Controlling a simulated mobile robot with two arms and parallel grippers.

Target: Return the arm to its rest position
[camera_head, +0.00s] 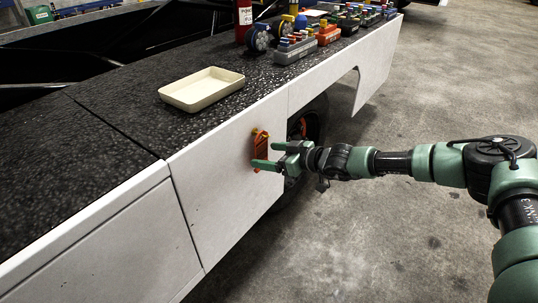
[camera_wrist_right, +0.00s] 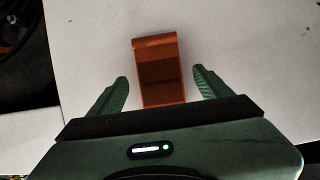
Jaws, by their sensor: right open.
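My right arm comes in from the right in the head view. Its gripper (camera_head: 266,154) is at the white side panel of the loader, in front of an orange tag-like piece (camera_head: 261,142) on that panel. In the right wrist view the gripper (camera_wrist_right: 160,84) is open, with one green finger on each side of the orange piece (camera_wrist_right: 159,62) and a gap to both. The piece carries dark lettering too small to read. Its lower end is hidden behind the gripper body. My left gripper is not in view.
The white side panel (camera_head: 222,180) runs along the loader below a black speckled top (camera_head: 110,115). A cream tray (camera_head: 202,89) lies on the top. Several coloured connector blocks (camera_head: 295,48) and a red cylinder (camera_head: 243,18) stand farther back. A wheel (camera_head: 310,120) shows under the panel. Open concrete floor (camera_head: 440,90) lies right.

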